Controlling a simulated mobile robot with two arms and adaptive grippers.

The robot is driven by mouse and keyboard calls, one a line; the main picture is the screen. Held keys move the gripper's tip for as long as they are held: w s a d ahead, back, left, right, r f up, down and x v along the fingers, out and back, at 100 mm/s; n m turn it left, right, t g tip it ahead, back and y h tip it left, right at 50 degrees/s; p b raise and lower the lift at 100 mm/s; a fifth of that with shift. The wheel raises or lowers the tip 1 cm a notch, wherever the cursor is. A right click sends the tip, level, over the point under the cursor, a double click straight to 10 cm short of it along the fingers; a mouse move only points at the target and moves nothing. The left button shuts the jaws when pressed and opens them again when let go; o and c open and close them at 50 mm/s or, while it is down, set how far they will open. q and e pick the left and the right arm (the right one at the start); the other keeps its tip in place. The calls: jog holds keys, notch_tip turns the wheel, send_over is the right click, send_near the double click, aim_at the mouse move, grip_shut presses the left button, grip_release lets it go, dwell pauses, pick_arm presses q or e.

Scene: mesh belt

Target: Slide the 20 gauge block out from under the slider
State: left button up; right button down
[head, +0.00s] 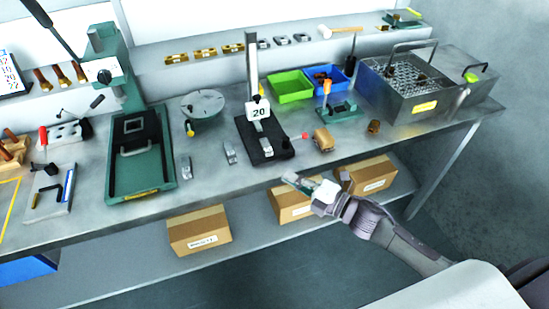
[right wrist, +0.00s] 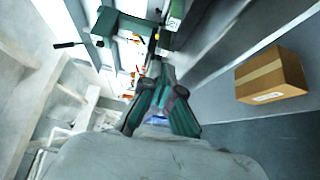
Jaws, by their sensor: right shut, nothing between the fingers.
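The height stand has an upright column, a black base (head: 275,155) and a slider with a white plate (head: 258,109) reading 20. A small metal gauge block (head: 267,152) appears to stand on the base below the slider; whether it touches the slider is too small to tell. My right gripper (head: 290,179) is shut and empty, just off the bench's front edge, in front of and below the stand. Its closed fingers also show in the right wrist view (right wrist: 160,108). My left gripper is not in view.
Two loose metal blocks (head: 230,153) (head: 187,168) lie left of the stand. A red-tipped rod (head: 304,135) and a brown block (head: 323,139) are on its right. Cardboard boxes (head: 199,232) sit on the lower shelf. The bench front (head: 240,178) before the stand is clear.

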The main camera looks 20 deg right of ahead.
aim_at(269, 152)
jog(key=x, duration=0.2)
jog(key=p+x, duration=0.1)
jog(key=x, duration=0.1)
jog(key=shift+r, duration=0.25)
jog(key=w, duration=0.3)
jog(key=shift+w+f+p, duration=0.2)
jog(key=shift+w+p, duration=0.05)
jog(key=shift+p, duration=0.1)
jog(key=shift+w+d, duration=0.1)
jog(key=shift+w, duration=0.35)
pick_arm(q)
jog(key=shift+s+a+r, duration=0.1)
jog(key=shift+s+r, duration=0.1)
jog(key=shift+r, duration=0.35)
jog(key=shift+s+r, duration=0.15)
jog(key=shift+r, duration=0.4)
pick_arm(e)
jog(key=shift+w+d+f+b, duration=0.1)
jog(key=shift+w+f+b, duration=0.05)
jog(key=shift+w+b, duration=0.5)
jog(key=shift+w, duration=0.35)
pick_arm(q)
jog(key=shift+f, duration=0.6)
pick_arm(e)
jog(key=shift+s, duration=0.1)
